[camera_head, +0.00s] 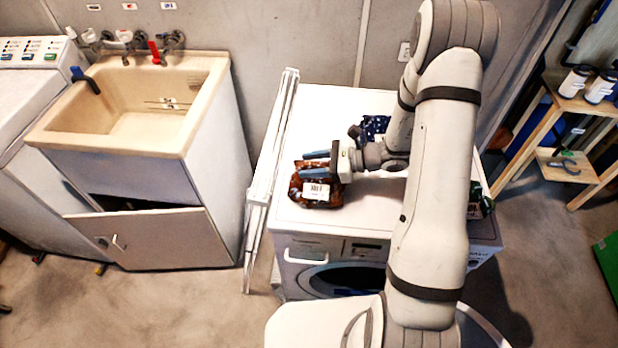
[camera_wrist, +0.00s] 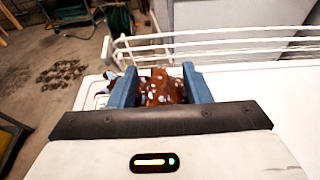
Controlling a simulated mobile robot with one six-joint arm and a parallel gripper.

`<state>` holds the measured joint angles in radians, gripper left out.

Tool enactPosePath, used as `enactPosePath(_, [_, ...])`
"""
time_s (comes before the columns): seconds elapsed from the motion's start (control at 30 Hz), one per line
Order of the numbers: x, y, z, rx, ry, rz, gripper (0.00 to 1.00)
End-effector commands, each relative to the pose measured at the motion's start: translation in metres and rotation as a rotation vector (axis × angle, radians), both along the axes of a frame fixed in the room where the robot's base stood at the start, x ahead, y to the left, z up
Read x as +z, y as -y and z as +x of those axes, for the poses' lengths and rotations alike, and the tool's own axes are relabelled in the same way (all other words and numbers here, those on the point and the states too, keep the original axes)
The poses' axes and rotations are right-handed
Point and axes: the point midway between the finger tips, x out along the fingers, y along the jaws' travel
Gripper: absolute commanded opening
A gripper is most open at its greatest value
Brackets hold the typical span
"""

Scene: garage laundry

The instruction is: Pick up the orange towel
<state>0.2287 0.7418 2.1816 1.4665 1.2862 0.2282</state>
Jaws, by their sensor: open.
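The orange towel (camera_head: 301,188) is a dark orange-brown, patterned, crumpled bundle with a white label showing on its front. It lies on the white top of the washing machine (camera_head: 370,212), near the left edge. My gripper (camera_head: 306,163) is above it with blue fingers spread, pointing left. In the wrist view, the towel (camera_wrist: 162,90) shows between the two open fingers of my gripper (camera_wrist: 160,78), with white spots on it. I cannot tell whether the fingers touch it. The gripper's body hides part of the towel there.
A dark blue patterned cloth (camera_head: 375,125) lies farther back on the machine, partly behind my arm. A white folded rack (camera_head: 270,165) stands along the machine's left side. A sink cabinet (camera_head: 150,125) is farther left. A wooden shelf (camera_head: 560,150) stands at right.

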Motion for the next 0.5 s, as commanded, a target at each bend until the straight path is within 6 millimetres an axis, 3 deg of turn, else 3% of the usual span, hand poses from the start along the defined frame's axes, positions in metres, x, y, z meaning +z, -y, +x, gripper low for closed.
enactPosePath(0.23, [-0.0008, -0.001, 0.0003, -0.001, 0.0, 0.0, 0.43])
enactPosePath(0.5, [-0.0006, -0.0006, 0.0004, -0.001, 0.001, 0.0, 0.21])
